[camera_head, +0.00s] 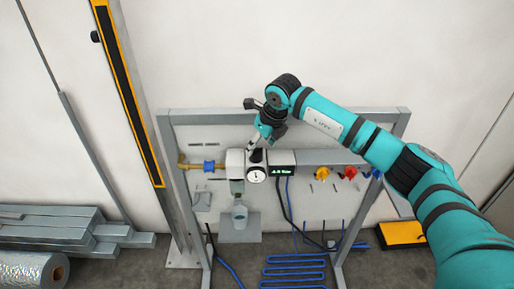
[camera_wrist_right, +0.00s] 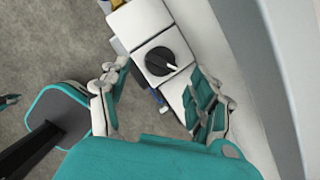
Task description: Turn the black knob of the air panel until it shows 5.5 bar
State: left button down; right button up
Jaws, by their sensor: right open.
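The black knob (camera_wrist_right: 160,61) is round with a white pointer mark and sits on a white block of the air panel (camera_head: 390,124). In the head view the knob (camera_head: 257,156) is partly hidden by my right gripper (camera_head: 257,141), just above it. In the right wrist view the gripper is open, its fingers apart on either side of the knob, with no clear contact. A round white gauge (camera_head: 256,174) is below the knob. A dark display (camera_head: 282,171) with green text is to its right; the figures are too small to read surely. My left gripper is not in view.
A blue fitting (camera_head: 209,166) on a brass pipe is left of the knob. Yellow (camera_head: 321,173) and red (camera_head: 349,172) knobs are to the right. A clear bowl (camera_head: 239,213) hangs below. Grey beams (camera_head: 60,232) and a foil roll (camera_head: 35,271) lie at left.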

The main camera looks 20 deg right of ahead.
aim_at(257, 151)
jog(key=shift+x, duration=2.3)
jog(key=shift+c, duration=0.2)
jog(key=c, duration=1.1)
jog(key=shift+a+m, duration=0.1)
jog(key=shift+m, duration=0.2)
